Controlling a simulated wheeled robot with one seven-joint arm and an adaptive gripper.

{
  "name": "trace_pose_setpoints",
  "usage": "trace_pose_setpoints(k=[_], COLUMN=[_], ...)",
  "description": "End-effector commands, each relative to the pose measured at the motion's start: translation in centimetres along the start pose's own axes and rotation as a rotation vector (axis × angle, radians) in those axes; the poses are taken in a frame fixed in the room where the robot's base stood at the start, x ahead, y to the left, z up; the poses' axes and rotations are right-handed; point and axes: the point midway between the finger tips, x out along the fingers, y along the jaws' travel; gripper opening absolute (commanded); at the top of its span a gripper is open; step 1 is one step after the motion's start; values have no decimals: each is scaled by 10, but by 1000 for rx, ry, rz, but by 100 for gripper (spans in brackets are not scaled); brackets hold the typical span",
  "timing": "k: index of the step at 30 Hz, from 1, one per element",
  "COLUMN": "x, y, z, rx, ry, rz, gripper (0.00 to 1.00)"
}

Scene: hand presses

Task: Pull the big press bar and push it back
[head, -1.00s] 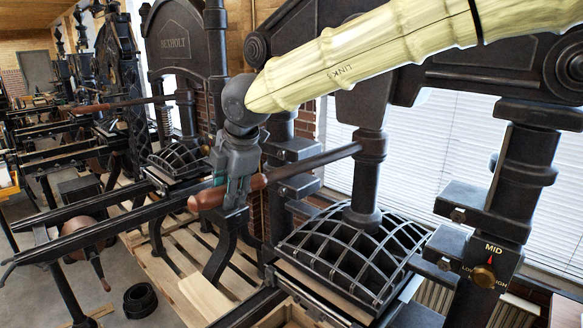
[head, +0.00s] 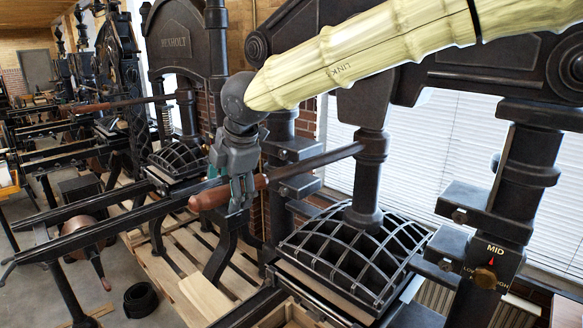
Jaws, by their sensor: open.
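The big press bar (head: 315,161) is a dark rod running left from the nearest press's central post. It ends in a brown wooden handle (head: 208,199). My gripper (head: 241,206) points down at the inner end of this handle, with its fingers straddling or just beside the bar. The fingers are open; whether they touch the handle is too small to tell. The bar's part behind my fingers is hidden.
The nearest press has a ribbed black platen (head: 352,262) below the bar and a dial plate marked MID (head: 484,267) at right. A second press (head: 180,40) stands behind left. A wooden pallet (head: 180,262) and a black coil (head: 140,300) lie on the floor.

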Motion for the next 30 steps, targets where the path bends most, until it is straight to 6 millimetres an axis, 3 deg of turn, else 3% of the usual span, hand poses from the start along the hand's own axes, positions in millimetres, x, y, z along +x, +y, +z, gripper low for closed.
trace_pose_setpoints(k=[30], x=[-74], y=[1], z=[-1], rx=[-1], ry=[0], rz=[-1], gripper=[80])
